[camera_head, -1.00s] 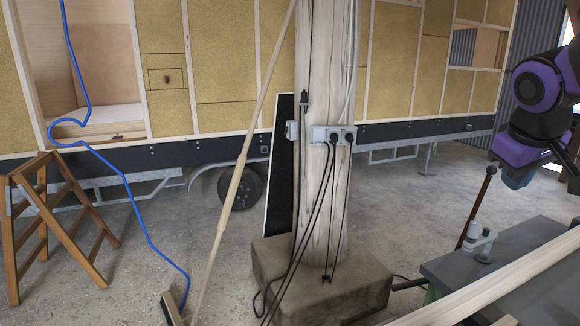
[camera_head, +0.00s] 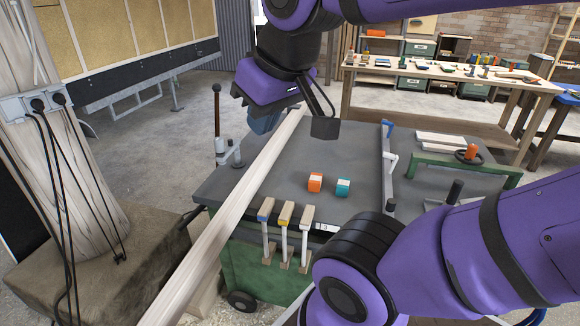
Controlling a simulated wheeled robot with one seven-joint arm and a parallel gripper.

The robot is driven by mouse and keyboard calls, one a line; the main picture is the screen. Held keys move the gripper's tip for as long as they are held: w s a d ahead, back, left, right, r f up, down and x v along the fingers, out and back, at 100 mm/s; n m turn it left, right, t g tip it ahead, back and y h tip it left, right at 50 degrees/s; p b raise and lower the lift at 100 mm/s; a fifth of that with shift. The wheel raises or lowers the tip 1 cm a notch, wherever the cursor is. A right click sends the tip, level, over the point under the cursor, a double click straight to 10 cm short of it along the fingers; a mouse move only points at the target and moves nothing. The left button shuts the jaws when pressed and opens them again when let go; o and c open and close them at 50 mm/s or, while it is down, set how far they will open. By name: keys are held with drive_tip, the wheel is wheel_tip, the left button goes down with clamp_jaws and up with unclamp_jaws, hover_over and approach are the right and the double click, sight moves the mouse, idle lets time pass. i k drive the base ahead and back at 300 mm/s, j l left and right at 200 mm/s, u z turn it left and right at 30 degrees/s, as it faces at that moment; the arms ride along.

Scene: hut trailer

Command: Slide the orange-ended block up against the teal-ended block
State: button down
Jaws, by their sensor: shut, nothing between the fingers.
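The orange-ended block (camera_head: 315,182) sits on the dark grey top of the workbench (camera_head: 255,180). The teal-ended block (camera_head: 343,188) stands just to its right, with a narrow strip of bare bench top between them. Both are small with a pale band. My gripper (camera_head: 325,128) hangs above the far side of the bench, behind the blocks in the picture and apart from both. It is shut and empty; its fingertips are dark and hard to make out.
A long pale wooden beam (camera_head: 235,212) lies along the bench's left side. Clamps (camera_head: 283,229) hang at the front edge. A blue-ended bar (camera_head: 387,165) crosses the bench right of the blocks, with a green frame (camera_head: 465,168) beyond. A thick post (camera_head: 65,150) stands left.

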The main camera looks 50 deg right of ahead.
sight(315, 179)
drive_tip(key=l+z, duration=0.15)
drive_tip(key=z, duration=0.2)
drive_tip(key=l+z, duration=0.15)
drive_tip(key=z, duration=0.25)
drive_tip(key=l+z, duration=0.15)
drive_tip(key=z, duration=0.2)
